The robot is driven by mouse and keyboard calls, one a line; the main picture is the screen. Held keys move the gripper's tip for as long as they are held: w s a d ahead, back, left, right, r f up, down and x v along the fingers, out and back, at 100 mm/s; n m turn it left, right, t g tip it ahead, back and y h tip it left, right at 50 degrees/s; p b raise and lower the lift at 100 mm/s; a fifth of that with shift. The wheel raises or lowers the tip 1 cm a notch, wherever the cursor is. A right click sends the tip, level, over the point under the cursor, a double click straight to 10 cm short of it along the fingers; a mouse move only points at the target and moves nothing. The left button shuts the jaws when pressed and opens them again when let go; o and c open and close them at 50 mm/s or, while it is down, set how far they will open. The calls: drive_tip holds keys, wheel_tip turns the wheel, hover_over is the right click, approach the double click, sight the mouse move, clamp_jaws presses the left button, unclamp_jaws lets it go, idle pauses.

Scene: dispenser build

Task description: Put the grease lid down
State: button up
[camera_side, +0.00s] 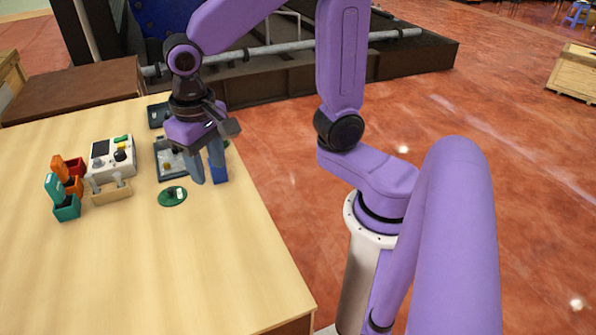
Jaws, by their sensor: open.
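A green bit shows behind the fingers, mostly hidden.
A dark tray (160,176) with small parts sits left of my gripper. A white control box (112,157), a tan holder (111,193) and coloured holders with tools (67,207) stand further left. The table's front (180,270) is clear.

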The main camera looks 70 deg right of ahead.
drive_tip(key=s+d+f+n, duration=0.1)
drive_tip(key=s+d+n, duration=0.1)
drive_tip(key=s+n, duration=0.5)
drive_tip(key=s+d+f+n+y, duration=0.1)
drive_tip(key=s+d+n, duration=0.2)
drive_tip(key=s+n, duration=0.4)
drive_tip(key=shift+s+d+f, duration=0.2)
drive_tip(key=shift+s+d, duration=0.1)
drive_tip(key=shift+s, duration=0.4)
